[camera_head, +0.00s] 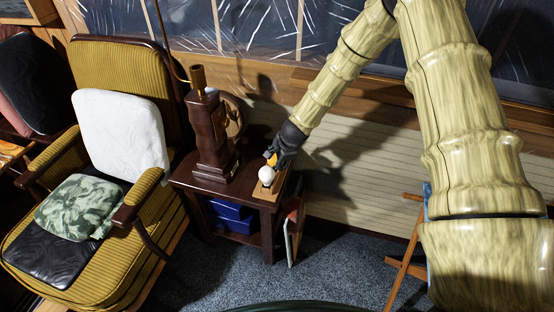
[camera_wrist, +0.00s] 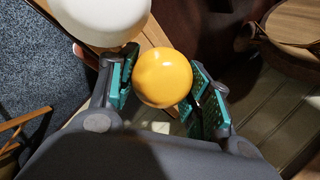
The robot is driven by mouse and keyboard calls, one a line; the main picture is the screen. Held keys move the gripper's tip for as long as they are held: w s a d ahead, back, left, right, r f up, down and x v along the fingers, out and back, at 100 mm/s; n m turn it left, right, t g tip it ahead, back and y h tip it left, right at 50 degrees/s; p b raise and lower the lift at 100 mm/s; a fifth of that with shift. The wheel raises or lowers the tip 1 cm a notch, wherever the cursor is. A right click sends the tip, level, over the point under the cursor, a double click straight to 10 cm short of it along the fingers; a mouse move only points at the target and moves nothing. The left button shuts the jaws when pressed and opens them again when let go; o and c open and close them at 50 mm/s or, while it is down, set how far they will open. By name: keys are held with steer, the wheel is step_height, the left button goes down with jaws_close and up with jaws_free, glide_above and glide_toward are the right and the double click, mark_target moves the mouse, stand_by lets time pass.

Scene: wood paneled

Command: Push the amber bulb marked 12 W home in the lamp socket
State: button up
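The amber bulb (camera_wrist: 163,77) is a round, glossy orange-yellow globe between my two fingers in the wrist view; any marking is not readable. In the head view the amber bulb (camera_head: 271,160) shows small beside my gripper (camera_head: 279,152), at the table's right side. My gripper's green-padded fingers (camera_wrist: 163,85) stand on both sides of the globe, very close to it; whether they press on it is unclear. The bulb's base is hidden.
A white bulb (camera_head: 266,174) stands on a light wooden holder (camera_head: 262,192) on the dark side table, close beside the amber one; it also shows in the wrist view (camera_wrist: 100,18). A yellow armchair (camera_head: 110,240) is at left.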

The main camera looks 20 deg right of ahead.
steer(key=o, duration=0.5)
steer(key=shift+c, duration=0.2)
steer(key=shift+r, duration=0.1)
steer(key=v, duration=1.2)
